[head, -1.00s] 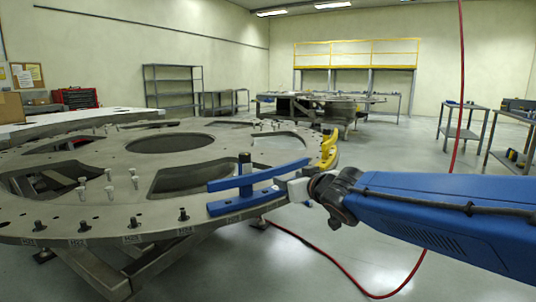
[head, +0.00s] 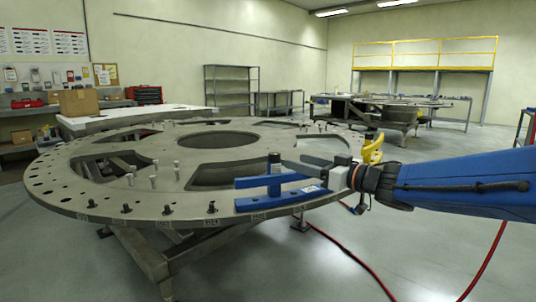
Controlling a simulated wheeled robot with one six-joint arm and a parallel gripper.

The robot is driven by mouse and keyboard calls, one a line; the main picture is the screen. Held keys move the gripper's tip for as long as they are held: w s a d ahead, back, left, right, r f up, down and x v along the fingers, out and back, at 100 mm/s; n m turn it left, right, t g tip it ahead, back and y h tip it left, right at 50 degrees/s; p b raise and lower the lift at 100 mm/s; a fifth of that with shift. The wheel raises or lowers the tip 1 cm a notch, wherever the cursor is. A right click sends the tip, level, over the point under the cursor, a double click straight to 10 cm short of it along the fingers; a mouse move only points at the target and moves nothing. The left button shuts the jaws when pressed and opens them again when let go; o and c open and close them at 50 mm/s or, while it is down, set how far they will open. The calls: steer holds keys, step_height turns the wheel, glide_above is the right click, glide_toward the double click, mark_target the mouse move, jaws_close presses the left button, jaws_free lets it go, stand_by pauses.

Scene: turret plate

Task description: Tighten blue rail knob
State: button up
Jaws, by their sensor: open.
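A blue rail (head: 285,201) lies on the near right rim of the round turret plate (head: 130,207). An upright blue post on it carries a blue crossbar (head: 262,181) and a dark cylindrical knob (head: 274,160) at the top. My gripper (head: 298,165) reaches in from the right, with its grey fingers pointing left toward the knob and post. It is open. The fingers look just right of the knob; whether they touch it or the crossbar, I cannot tell.
A yellow rail (head: 373,150) with a dark knob stands behind my wrist. Several upright pins (head: 153,175) and black bolts (head: 167,209) stand on the plate. A red hose (head: 362,268) runs across the floor. The floor at front right is otherwise clear.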

mark_target(274, 157)
steer(key=x, duration=1.4)
steer(key=shift+a, duration=0.1)
steer(key=c, duration=1)
steer(key=shift+c, duration=0.2)
